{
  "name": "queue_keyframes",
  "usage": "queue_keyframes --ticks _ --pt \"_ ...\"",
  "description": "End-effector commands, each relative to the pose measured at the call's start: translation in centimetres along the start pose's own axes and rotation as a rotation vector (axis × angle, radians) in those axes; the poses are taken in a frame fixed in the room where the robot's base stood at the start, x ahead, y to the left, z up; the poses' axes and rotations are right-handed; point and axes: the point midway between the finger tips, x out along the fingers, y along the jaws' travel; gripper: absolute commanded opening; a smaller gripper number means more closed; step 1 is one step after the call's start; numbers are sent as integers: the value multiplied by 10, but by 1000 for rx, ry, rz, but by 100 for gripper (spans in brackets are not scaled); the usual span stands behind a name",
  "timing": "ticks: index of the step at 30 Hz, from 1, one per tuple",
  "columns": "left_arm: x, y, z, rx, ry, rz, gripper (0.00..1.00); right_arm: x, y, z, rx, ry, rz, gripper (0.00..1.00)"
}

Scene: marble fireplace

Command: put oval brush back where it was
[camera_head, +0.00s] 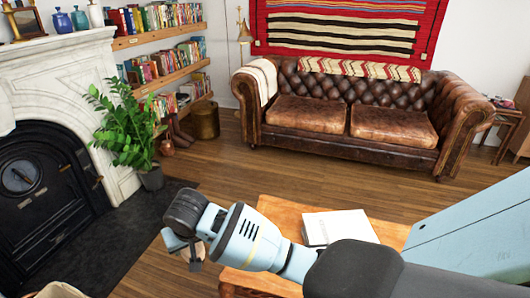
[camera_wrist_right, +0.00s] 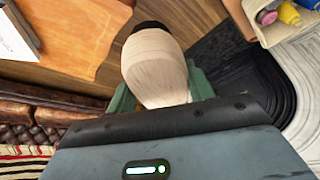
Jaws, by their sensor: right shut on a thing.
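The oval brush has a pale wooden body (camera_wrist_right: 155,65) and a dark end, seen in the right wrist view. My right gripper (camera_wrist_right: 160,92) is shut on it, with greenish fingers on either side. In the head view my right gripper (camera_head: 188,254) holds it in the air, to the left of the wooden table's near left corner. There the brush is mostly hidden by the gripper. My left gripper is in neither view.
The wooden table (camera_head: 280,213) bears a white book (camera_head: 337,227). A pale container (camera_wrist_right: 268,36) with colourful items shows in the right wrist view. The fireplace (camera_head: 45,185), potted plant (camera_head: 125,130) and leather sofa (camera_head: 345,115) stand around open floor.

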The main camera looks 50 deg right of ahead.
Motion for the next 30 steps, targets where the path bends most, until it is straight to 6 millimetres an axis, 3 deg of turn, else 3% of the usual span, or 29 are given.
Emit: queue_keyframes --ticks 1,6,12,19,30 --pt "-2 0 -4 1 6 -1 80 28 8 8 36 -16 13 31" --pt "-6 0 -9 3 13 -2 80 109 42 46 107 -16 43 31" --pt "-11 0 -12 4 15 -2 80 175 72 114 128 -12 53 31" --pt "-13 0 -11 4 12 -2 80 206 86 165 116 -3 47 31" --pt "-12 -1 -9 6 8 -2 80 212 88 173 111 1 46 31"
